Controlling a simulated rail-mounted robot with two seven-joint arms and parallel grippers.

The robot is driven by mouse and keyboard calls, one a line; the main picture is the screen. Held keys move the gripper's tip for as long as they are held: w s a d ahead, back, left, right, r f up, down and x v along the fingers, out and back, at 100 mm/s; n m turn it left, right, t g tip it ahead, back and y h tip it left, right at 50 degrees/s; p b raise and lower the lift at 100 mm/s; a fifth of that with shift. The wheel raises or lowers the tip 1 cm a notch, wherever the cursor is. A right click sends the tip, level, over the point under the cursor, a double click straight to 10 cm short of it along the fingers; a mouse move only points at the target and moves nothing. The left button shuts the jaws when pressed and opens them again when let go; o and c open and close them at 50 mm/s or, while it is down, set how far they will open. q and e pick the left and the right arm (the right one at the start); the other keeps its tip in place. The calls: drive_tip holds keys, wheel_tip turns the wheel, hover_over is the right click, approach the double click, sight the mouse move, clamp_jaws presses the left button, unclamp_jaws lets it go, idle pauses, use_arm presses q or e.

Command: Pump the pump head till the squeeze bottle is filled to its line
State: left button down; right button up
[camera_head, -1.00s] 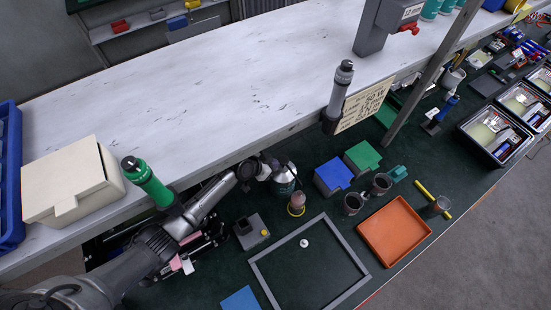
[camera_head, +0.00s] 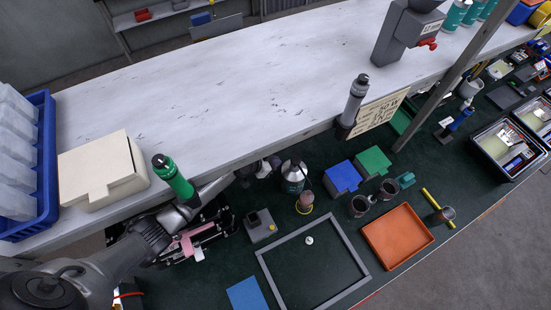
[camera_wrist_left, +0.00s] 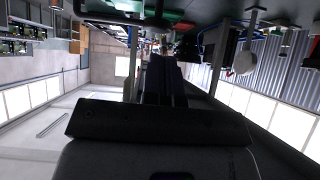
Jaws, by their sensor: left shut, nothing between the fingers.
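A dark bottle with a pale label (camera_head: 294,178) stands on the dark green mat under the shelf edge. It looks like the pump container; its pump head is too small to make out. My left gripper (camera_head: 271,164) is shut and empty, close to the left of the dark bottle's top; contact cannot be told. Its dark shut fingers (camera_wrist_left: 164,62) show in the left wrist view. My right gripper is not in view.
The pale shelf (camera_head: 240,105) overhangs the mat behind the bottles.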

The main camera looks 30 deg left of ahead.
use_arm(q)
drive_tip(key=s+d+g+p, duration=0.15)
drive_tip(key=s+d, duration=0.35)
drive_tip(key=s, duration=0.5)
drive_tip(key=s+a+r+n+g+y, duration=0.1)
drive_tip(key=s+r, duration=0.3)
drive_tip(key=s, duration=0.4)
drive_tip(key=s+a+r+n+g+y+p, duration=0.1)
drive_tip(key=s+r+n+y, duration=0.1)
drive_tip(key=s, duration=0.6)
drive_tip(key=s+a+r+n+g+y, duration=0.1)
drive_tip(key=s+r+y, duration=0.1)
drive_tip(key=s+r, duration=0.3)
drive_tip(key=s, duration=0.3)
drive_tip(key=shift+s+r+n+p, duration=0.3)
drive_tip(key=shift+s+n+p, duration=0.1)
drive_tip(key=shift+g, duration=0.25)
